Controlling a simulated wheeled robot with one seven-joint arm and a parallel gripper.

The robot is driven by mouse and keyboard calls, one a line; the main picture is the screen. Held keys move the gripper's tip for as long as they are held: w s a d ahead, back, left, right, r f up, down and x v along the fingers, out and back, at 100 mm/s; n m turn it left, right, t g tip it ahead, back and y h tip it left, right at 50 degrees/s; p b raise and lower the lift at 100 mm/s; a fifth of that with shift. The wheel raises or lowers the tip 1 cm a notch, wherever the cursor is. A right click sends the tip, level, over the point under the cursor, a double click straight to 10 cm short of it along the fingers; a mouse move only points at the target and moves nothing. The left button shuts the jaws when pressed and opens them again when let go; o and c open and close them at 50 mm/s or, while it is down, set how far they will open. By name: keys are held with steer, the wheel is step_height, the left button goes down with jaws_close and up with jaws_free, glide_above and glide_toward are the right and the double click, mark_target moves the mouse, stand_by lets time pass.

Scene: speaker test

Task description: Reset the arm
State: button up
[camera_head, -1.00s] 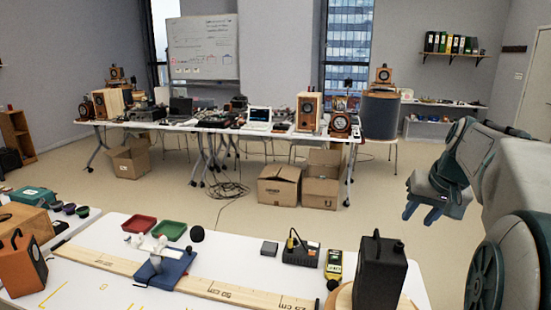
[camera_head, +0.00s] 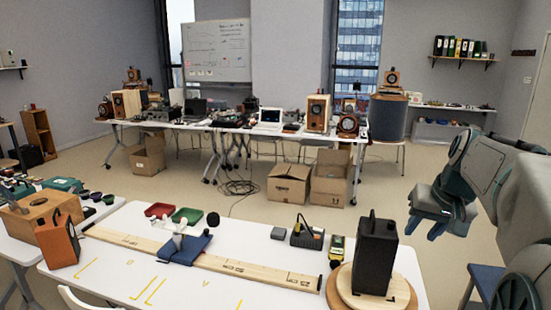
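My gripper (camera_head: 428,227) hangs at the right of the view, at the end of my raised arm, over the floor beyond the right end of the near table. Its blue fingers point down and to the left. The fingers look apart with nothing between them, though they are small in the picture. It touches nothing.
The near white table (camera_head: 130,285) bears a black speaker (camera_head: 375,255) on a round wooden turntable (camera_head: 340,290), a wooden ruler (camera_head: 265,272), a blue stand (camera_head: 185,250), red and green trays (camera_head: 187,215) and an orange speaker (camera_head: 57,242). Cardboard boxes (camera_head: 288,185) stand on the floor behind.

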steer(key=s+a+f+n+g, duration=0.1)
steer(key=s+a+f+n, duration=0.2)
steer(key=s+a+f, duration=1)
steer(key=s+a, duration=0.2)
steer(key=s, duration=0.2)
steer(key=shift+s+a+f+g+h, duration=0.2)
steer(key=shift+s+a+g+h, duration=0.1)
steer(key=shift+s+a, duration=0.05)
stand_by(0.5)
